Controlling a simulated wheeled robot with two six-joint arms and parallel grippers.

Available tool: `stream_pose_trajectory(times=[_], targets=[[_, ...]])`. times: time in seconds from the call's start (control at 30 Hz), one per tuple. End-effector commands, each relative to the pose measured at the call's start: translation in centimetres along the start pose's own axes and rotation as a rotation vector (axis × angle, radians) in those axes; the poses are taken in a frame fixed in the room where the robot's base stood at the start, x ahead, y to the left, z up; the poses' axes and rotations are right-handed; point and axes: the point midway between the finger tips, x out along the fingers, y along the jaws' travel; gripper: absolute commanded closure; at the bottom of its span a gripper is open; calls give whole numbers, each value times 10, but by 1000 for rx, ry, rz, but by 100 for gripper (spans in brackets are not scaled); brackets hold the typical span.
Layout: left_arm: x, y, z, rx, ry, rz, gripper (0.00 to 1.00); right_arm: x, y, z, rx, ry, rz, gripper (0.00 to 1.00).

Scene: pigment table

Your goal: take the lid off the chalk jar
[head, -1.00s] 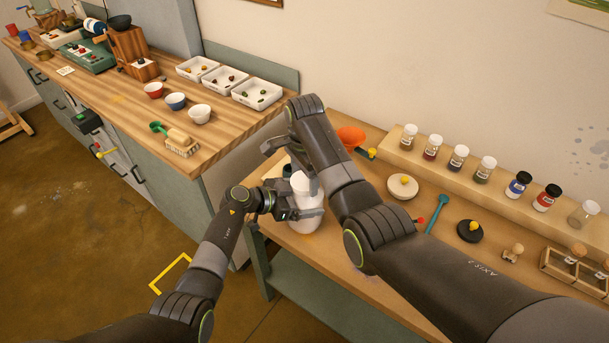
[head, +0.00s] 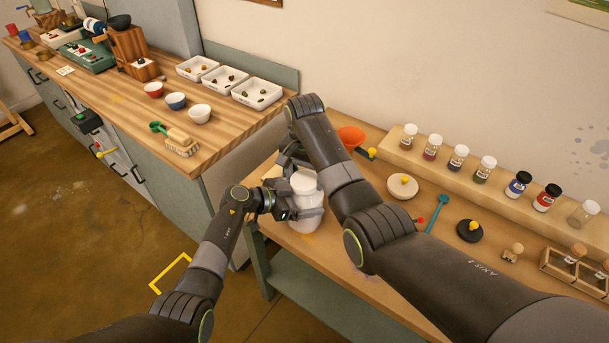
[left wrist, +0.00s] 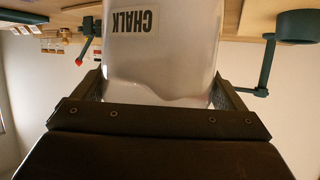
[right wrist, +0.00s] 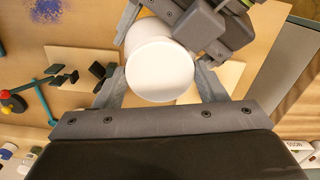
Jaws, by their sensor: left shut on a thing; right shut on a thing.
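The white chalk jar (head: 306,219) stands upright on the lower wooden table; its CHALK label shows in the left wrist view (left wrist: 140,22). My left gripper (head: 298,214) is shut around the jar's body from the side. The round white lid (right wrist: 162,69) is at the top of the jar and also shows in the head view (head: 303,183). My right gripper (right wrist: 160,82) is shut on the lid from above, one finger on each side. Whether there is a gap between lid and jar I cannot tell.
Several small jars line a raised shelf (head: 510,191) behind. A higher workbench (head: 225,135) is at left.

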Motion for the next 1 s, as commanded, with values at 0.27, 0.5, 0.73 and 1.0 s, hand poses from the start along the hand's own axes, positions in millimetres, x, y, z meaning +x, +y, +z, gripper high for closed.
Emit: stream_pose_trajectory(times=[0.27,0.5,0.73,1.0], targets=[[0,0,0,1,0,1,72,-1,0,0,2,2,-1,13],[0,0,0,0,0,1,72,-3,0,0,2,2,-2,13],[0,0,0,0,0,1,72,-32,-1,-1,2,4,-4,13],[0,0,0,0,0,0,72,-47,0,0,16,1,-1,17]])
